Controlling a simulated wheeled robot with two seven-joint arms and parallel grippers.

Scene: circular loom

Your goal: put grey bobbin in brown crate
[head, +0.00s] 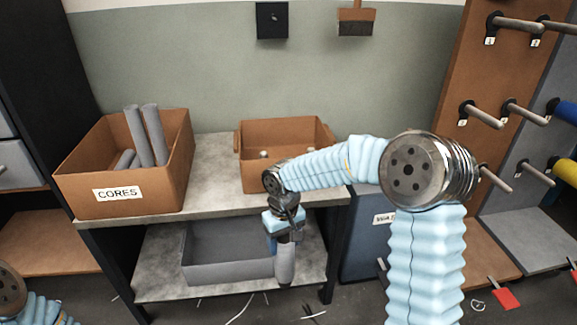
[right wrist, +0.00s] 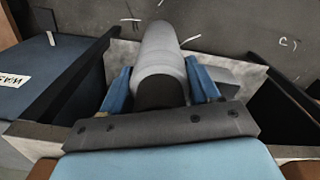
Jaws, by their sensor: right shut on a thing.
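The grey bobbin (head: 286,266) hangs upright below my right gripper (head: 287,238), in front of the shelf's edge. In the right wrist view the bobbin (right wrist: 158,62) is a grey cylinder between the two blue fingers of my right gripper (right wrist: 160,84), which is shut on it. The brown crate (head: 262,176) stands on the upper table, behind and above the gripper. My right arm hides its front right part. A few small pale spots show inside it. Of my left arm only a part shows at the bottom left; its gripper is out of view.
A brown box labelled CORES (head: 150,200) with grey tubes stands at the left of the table (head: 205,165). A grey bin (head: 215,272) sits on the lower shelf beside the bobbin. A blue bin (head: 362,245) stands right of the table. Peg boards (head: 465,70) rise at the right.

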